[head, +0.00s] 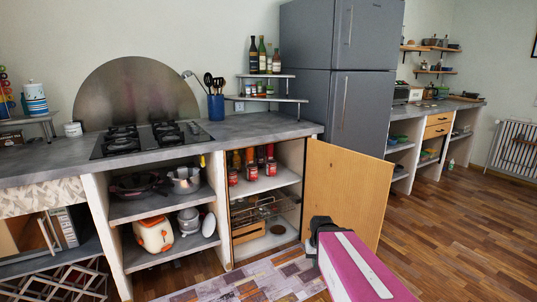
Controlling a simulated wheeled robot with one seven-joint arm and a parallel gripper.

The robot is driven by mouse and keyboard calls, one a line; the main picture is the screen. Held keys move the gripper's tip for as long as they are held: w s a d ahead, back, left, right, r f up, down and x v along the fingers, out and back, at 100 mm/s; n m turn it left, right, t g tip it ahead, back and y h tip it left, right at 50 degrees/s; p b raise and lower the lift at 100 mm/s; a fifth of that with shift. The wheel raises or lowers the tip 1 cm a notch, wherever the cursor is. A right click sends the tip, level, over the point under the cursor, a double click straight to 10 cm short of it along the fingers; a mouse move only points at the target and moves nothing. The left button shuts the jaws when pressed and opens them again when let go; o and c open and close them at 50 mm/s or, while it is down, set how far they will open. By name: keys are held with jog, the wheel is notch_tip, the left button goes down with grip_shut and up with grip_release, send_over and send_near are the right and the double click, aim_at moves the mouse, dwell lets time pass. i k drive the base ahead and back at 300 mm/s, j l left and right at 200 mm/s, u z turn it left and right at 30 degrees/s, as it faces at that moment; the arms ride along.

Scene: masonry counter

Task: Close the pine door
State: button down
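The pine door (345,192) stands open on the right side of the cupboard under the grey counter. It is a plain light wood panel, swung out toward me. The open cupboard (267,186) shows red-lidded jars and bottles on its upper shelf and a wire rack with a wooden box below. My arm reaches in from the lower right, and my gripper (318,228) is at the door's lower left part as seen in the picture. I cannot tell whether it touches the door. Its fingers are dark and small, and their opening is not clear.
A patterned rug (245,283) lies on the wood floor before the cupboard. Open shelves with pots (185,180) and an orange-and-white appliance (153,234) are to the left. A grey fridge (345,75) stands behind the door. The floor at the right (450,225) is clear.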

aim_at(351, 188)
jog(key=l+u, duration=0.15)
jog(key=l, duration=0.9)
jog(key=l+u, duration=0.25)
jog(key=l, duration=0.45)
jog(key=l+u, duration=0.25)
jog(key=l, duration=0.45)
jog(key=l+u, duration=0.25)
jog(key=l, duration=0.45)
jog(key=k+l+u, duration=0.1)
jog(key=l+u, duration=0.15)
jog(key=l, duration=0.4)
jog(key=i+l+u, duration=0.15)
jog(key=l+u, duration=0.2)
jog(key=l, duration=0.55)
jog(key=l+u, duration=0.35)
jog(key=l, duration=0.5)
jog(key=k+l, duration=0.2)
jog(key=l, duration=0.15)
jog(key=k+l+u, duration=0.1)
jog(key=l, duration=0.25)
